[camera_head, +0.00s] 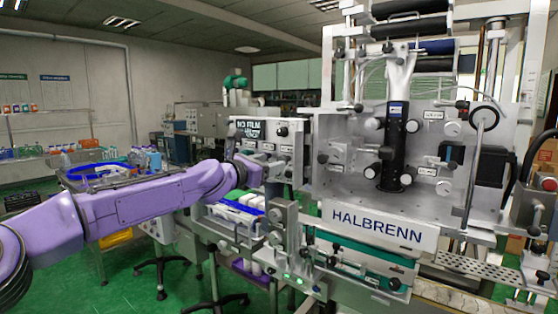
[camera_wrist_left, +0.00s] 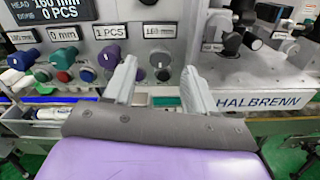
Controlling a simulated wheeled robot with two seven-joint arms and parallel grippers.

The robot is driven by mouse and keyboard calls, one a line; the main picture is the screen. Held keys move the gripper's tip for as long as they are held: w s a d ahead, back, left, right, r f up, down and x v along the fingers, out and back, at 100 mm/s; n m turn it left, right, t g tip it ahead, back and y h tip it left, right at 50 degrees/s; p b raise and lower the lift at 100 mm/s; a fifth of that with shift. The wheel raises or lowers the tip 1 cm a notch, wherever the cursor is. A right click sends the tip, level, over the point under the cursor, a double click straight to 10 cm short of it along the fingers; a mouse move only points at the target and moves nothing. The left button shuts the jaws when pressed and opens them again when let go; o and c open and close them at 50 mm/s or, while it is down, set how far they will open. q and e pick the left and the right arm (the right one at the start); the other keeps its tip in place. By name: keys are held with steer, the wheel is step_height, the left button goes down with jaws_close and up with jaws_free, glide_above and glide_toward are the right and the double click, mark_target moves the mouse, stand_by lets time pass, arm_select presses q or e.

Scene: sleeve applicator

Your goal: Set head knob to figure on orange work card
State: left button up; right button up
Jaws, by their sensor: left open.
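The control panel (camera_wrist_left: 80,20) fills the upper left of the left wrist view. Its display (camera_wrist_left: 52,12) reads HEAD 160 mm and 0 PCS. A row of knobs sits under labels 0 mm, 1 PCS and 160 mm: a blue-teal knob (camera_wrist_left: 63,57), a purple knob (camera_wrist_left: 109,57) and a dark grey-green knob (camera_wrist_left: 162,57) under the 160 mm label (camera_wrist_left: 159,31). My left gripper (camera_wrist_left: 160,69) is open, with its two pale fingers on either side of the dark knob, apparently apart from it. In the head view, my left gripper (camera_head: 258,169) is at the panel. No orange work card is clearly identifiable.
The HALBRENN machine (camera_head: 470,175) stands right of the panel, with rollers and black knobs. A black selector (camera_wrist_left: 148,2) is above the 160 mm label. A blue-edged tray (camera_head: 95,172) is at the left.

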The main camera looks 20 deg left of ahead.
arm_select(q)
steer(key=p+x, duration=0.1)
steer(key=x, duration=0.4)
steer(key=shift+c, duration=0.4)
jaws_close()
steer(key=shift+m, duration=0.4)
